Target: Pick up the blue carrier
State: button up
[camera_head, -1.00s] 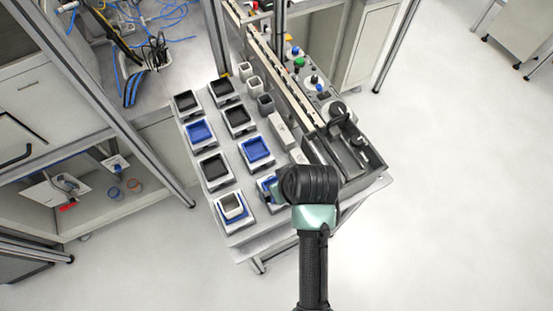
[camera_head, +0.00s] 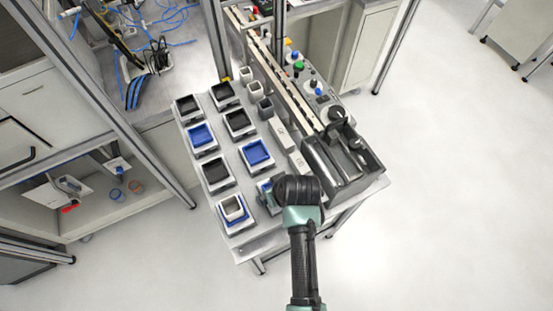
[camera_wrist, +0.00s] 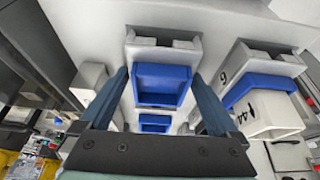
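In the head view, my gripper (camera_head: 269,199) reaches left over the front of the cart, above a blue carrier (camera_head: 264,184) that is mostly hidden behind it and my wrist. In the wrist view, this blue carrier (camera_wrist: 163,84) sits in a pale holder between the two fingers of my gripper (camera_wrist: 162,100). The fingers are apart, and gaps show on both sides of the carrier. Other blue carriers are a middle one (camera_head: 257,152), a left one (camera_head: 200,134), and a front-left one (camera_head: 236,217) under a pale hollow block (camera_head: 232,206).
The cart (camera_head: 240,243) also bears several black carriers (camera_head: 216,172), small grey blocks (camera_head: 265,107) and a dark bin (camera_head: 340,165) on the right. A conveyor rail (camera_head: 285,85) runs behind. A frame post (camera_head: 215,35) stands at the back left. The floor to the right is clear.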

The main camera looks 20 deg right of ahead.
jog(key=shift+r, duration=0.1)
jog(key=c, duration=1.3)
